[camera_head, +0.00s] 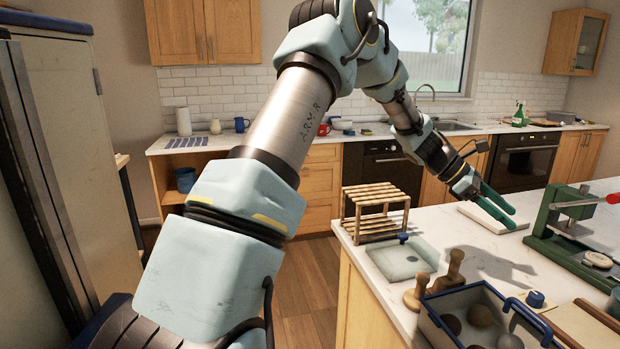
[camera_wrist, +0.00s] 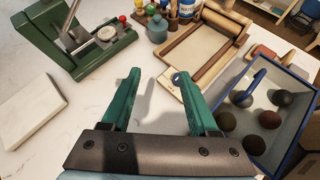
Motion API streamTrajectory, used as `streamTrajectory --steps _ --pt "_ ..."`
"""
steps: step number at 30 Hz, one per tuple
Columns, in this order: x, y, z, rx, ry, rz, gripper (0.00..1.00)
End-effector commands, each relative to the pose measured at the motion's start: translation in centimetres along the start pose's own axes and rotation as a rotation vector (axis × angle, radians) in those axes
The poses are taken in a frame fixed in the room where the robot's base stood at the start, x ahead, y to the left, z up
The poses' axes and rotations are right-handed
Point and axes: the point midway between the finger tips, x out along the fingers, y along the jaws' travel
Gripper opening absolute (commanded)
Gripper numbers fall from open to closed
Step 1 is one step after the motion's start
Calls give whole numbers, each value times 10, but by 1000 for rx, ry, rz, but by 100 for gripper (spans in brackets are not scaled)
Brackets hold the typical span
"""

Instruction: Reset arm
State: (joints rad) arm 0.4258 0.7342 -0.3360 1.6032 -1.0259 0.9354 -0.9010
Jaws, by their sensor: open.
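My gripper (camera_head: 497,205) has two green fingers and reaches out over the island counter in the head view. In the wrist view my gripper (camera_wrist: 160,97) is open, with nothing between its fingers. Bare marble countertop (camera_wrist: 130,95) lies below it. A white slab (camera_head: 490,218) lies under the gripper in the head view; it also shows at the left of the wrist view (camera_wrist: 32,108). My arm arches from the lower left across the head view and hides part of the back counter.
A green press (camera_head: 570,215) stands right of the gripper. A wooden rack (camera_head: 380,208), a grey translucent tray (camera_head: 400,276) and a blue-rimmed crate (camera_head: 440,318) with several balls stand along the near side. A framed wooden board (camera_wrist: 208,50) lies beyond the fingers.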

Motion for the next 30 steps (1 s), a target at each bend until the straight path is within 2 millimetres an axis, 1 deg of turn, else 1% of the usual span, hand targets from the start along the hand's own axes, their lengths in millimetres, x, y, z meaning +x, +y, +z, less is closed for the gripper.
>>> streamTrajectory --steps 5,8,11,14,15,17,18,21,24,27,30 --pt "-32 -20 -32 104 136 2 60" --pt "-55 -35 -55 177 231 -4 60" --pt "-86 -55 -81 265 343 -20 60" --pt "-129 -85 -112 378 484 -54 60" --pt "-149 -100 -125 433 547 -77 60" --pt "-180 -126 -144 514 639 -119 60" --pt "-199 -143 -155 565 695 -150 60" --pt "-238 -183 -175 682 808 -232 60" --pt "-268 -220 -188 779 888 -312 60" --pt "-290 -253 -197 863 948 -389 60" --pt "-308 -285 -203 944 995 -465 60"
